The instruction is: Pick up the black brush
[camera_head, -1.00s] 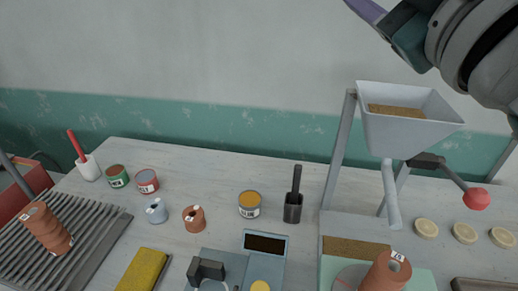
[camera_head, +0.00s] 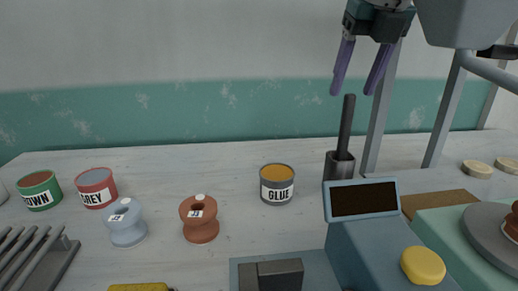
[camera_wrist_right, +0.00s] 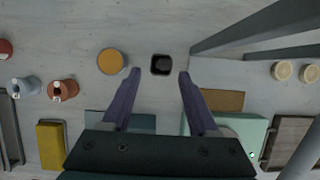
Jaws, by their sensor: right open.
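The black brush (camera_head: 346,122) stands nearly upright with its dark handle up, in a dark grey cup (camera_head: 339,168) at the back of the table. My right gripper (camera_head: 354,92) is open, with two purple fingers pointing down just above the handle's top. In the right wrist view the brush (camera_wrist_right: 161,64) is seen from above inside its square cup, just ahead of the gap between the fingertips (camera_wrist_right: 160,76). The gripper holds nothing. The brush's lower end is hidden in the cup. My left gripper is not in view.
A glue tin (camera_head: 277,184) stands left of the cup. A blue scale-like device (camera_head: 370,250) is in front. Grey hopper legs (camera_head: 381,105) rise close to the right. Brown (camera_head: 199,218) and blue (camera_head: 126,222) spools and paint tins stand at left.

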